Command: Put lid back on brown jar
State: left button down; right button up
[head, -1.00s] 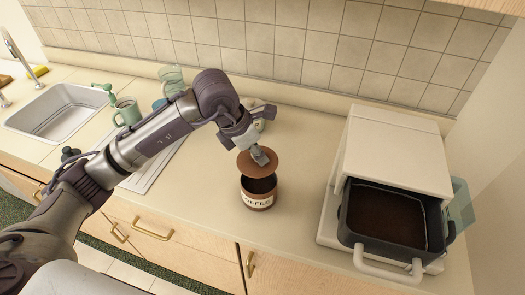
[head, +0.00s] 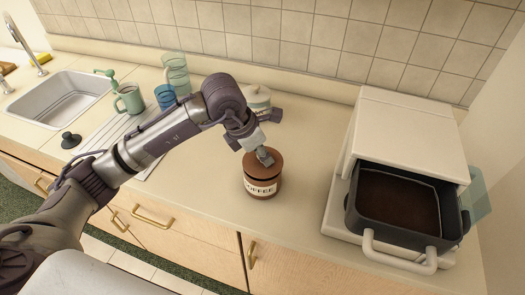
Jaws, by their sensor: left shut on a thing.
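The brown jar (head: 262,188), with a pale label reading COFFEE, stands upright on the counter. Its round brown lid (head: 255,170) is at the jar's mouth and covers the opening; I cannot tell whether it is fully seated. My left gripper (head: 265,157) is above the jar, shut on the lid from the top. The fingers hide part of the lid. My right gripper is not in view.
An open air fryer (head: 402,130) with its dark drawer (head: 400,232) pulled out stands at the right. A white jar (head: 257,98) is behind my gripper. A green mug (head: 129,100), a blue cup (head: 165,96) and the sink (head: 62,97) are at the left. Counter in front is clear.

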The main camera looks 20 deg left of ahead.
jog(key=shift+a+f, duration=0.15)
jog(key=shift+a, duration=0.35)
pick_arm(q)
jog(key=shift+f+b, duration=0.1)
jog(key=shift+b, duration=0.2)
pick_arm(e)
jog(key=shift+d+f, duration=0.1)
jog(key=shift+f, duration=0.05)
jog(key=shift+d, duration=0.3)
pick_arm(q)
jog(key=shift+f+b, duration=0.1)
jog(key=shift+b, duration=0.55)
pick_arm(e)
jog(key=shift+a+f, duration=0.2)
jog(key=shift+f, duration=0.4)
pick_arm(q)
jog(key=shift+b, duration=0.35)
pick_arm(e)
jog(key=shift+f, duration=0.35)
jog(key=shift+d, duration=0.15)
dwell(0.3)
pick_arm(q)
jog(key=c, duration=0.8)
grip_release()
